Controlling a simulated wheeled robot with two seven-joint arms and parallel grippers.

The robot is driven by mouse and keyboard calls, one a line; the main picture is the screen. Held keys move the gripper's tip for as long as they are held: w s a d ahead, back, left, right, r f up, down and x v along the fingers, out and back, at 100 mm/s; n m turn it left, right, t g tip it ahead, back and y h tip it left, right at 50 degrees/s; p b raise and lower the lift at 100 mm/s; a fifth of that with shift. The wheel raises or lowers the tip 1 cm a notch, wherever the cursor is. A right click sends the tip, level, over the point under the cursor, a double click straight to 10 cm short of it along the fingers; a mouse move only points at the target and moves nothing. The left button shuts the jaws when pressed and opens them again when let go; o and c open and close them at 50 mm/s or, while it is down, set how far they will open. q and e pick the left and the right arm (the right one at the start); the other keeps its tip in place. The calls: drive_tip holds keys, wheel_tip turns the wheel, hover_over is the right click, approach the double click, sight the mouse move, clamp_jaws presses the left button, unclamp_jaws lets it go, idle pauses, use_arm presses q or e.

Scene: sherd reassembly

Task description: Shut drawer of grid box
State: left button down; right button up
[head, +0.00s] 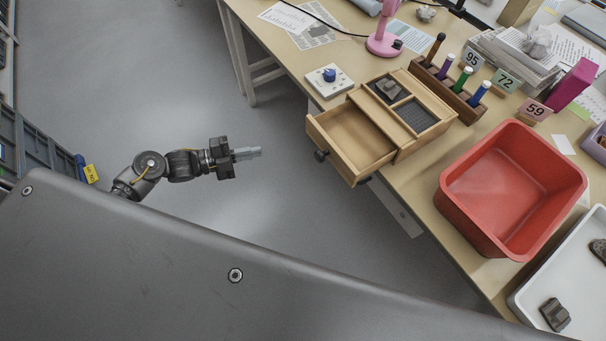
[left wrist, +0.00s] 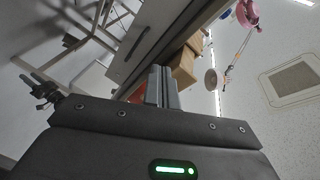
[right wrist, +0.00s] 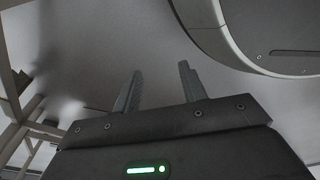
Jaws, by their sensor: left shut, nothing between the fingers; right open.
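The wooden grid box (head: 448,117) stands at the table's front edge in the head view, with a dark sherd in one of its top compartments. Its drawer (head: 350,139) is pulled out towards the front left and looks empty. A dark round knob (head: 320,156) is on the drawer's front. My left gripper (head: 259,152) is shut and empty, to the left of the drawer and apart from it, over the floor. In the left wrist view, the shut fingers (left wrist: 162,86) point towards pale wooden parts. My right gripper (right wrist: 158,88) is open and empty in the right wrist view; the head view does not show it.
A red bin (head: 465,215) stands right of the box, and a white tray (head: 530,298) with sherds lies beyond it. A marker rack (head: 450,94) is behind the box. A small device with a blue knob (head: 329,79) lies left of it. Open floor surrounds my left gripper.

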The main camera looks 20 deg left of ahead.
use_arm(q)
drive_tip(key=s+d+r+m+g+h+b, duration=0.35)
drive_tip(key=s+r+m+g, duration=0.4)
drive_tip(key=m, duration=0.25)
drive_tip(key=w+d+p, duration=0.3)
drive_tip(key=w+d, duration=0.2)
drive_tip(key=d, duration=0.7)
drive_tip(key=shift+d+r+p, duration=0.15)
drive_tip(key=shift+r+p, duration=0.2)
drive_tip(key=shift+r, duration=0.1)
use_arm(e)
drive_tip(key=s+d+f, duration=0.4)
drive_tip(key=s+f, duration=0.1)
drive_tip(key=shift+f+h, duration=0.3)
drive_tip(key=shift+f, duration=0.1)
use_arm(q)
drive_tip(key=shift+t+h, duration=0.25)
